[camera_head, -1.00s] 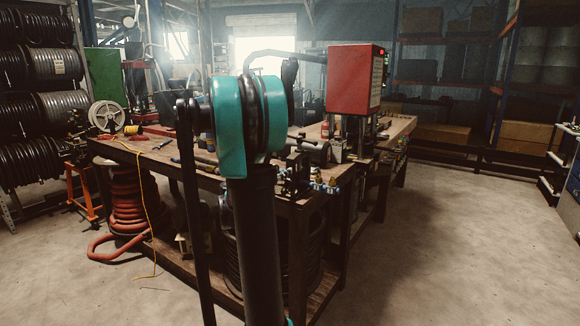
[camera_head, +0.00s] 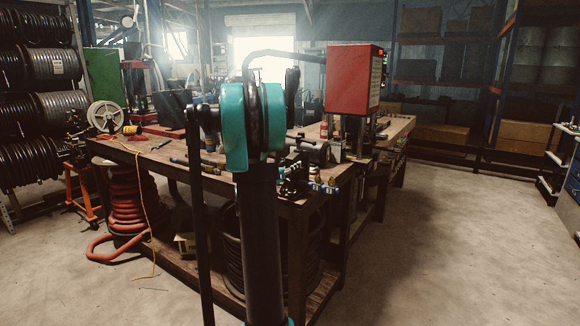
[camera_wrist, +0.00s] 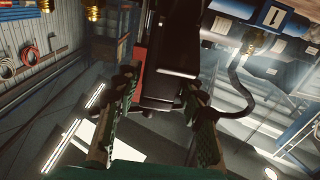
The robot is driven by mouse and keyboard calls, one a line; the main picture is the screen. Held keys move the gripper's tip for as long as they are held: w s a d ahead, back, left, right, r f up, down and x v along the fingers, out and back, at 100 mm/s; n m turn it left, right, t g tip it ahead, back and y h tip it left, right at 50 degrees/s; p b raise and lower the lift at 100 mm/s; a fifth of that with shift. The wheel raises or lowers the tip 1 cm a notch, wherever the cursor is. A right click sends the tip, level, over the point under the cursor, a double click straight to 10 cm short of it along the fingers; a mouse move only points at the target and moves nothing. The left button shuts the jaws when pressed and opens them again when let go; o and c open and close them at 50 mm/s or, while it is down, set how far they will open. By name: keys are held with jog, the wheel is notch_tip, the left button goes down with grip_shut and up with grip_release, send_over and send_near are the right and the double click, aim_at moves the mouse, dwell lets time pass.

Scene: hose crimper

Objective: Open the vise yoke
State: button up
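A dark vise-like device (camera_head: 293,180) sits at the near corner of the workbench, partly behind my teal-jointed arm in the head view. I cannot make out its yoke clearly. My gripper (camera_wrist: 156,112) shows in the wrist view with its two green-padded fingers spread apart. A dark block (camera_wrist: 172,55) with a red strip on its left shows beyond and between the fingers. I cannot tell whether it is part of the vise, or whether a finger touches it. My gripper is not distinguishable in the head view.
The wooden workbench (camera_head: 330,192) carries a red machine box (camera_head: 352,80), tools and brass fittings. A brass fitting (camera_wrist: 252,42) and a dark curved hose (camera_wrist: 238,90) show right of the fingers in the wrist view. Open floor (camera_head: 455,235) lies right of the bench.

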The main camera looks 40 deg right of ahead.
aim_at(298, 149)
grip_shut()
jog(key=shift+r, duration=0.1)
jog(key=shift+w+d+r+g+y, duration=0.3)
jog(key=shift+d+r+y, duration=0.2)
jog(key=shift+d+r, duration=0.1)
jog(key=d+r+y, duration=0.1)
jog(key=w+d+r+g+y, duration=0.1)
jog(key=d, duration=0.1)
jog(key=w+d+r+y, duration=0.1)
jog(key=d, duration=0.1)
jog(key=shift+y, duration=0.4)
jog(key=d+y, duration=0.1)
jog(key=w+d+g+y, duration=0.1)
jog(key=d, duration=0.1)
jog(key=w+d+r+y, duration=0.1)
jog(key=d, duration=0.1)
jog(key=shift+w+d+g+y, duration=0.1)
jog(key=shift+d+g+y, duration=0.05)
jog(key=shift+g+y, duration=0.2)
jog(key=shift+w+d+f+g+y, duration=0.1)
jog(key=shift+w+d+g+y, duration=0.15)
jog(key=shift+d+y, duration=0.3)
jog(key=shift+w+d+f+g+y, duration=0.1)
jog(key=shift+w+d+g+y, duration=0.15)
jog(key=shift+d, duration=0.45)
jog(key=shift+o, duration=2.1)
grip_release()
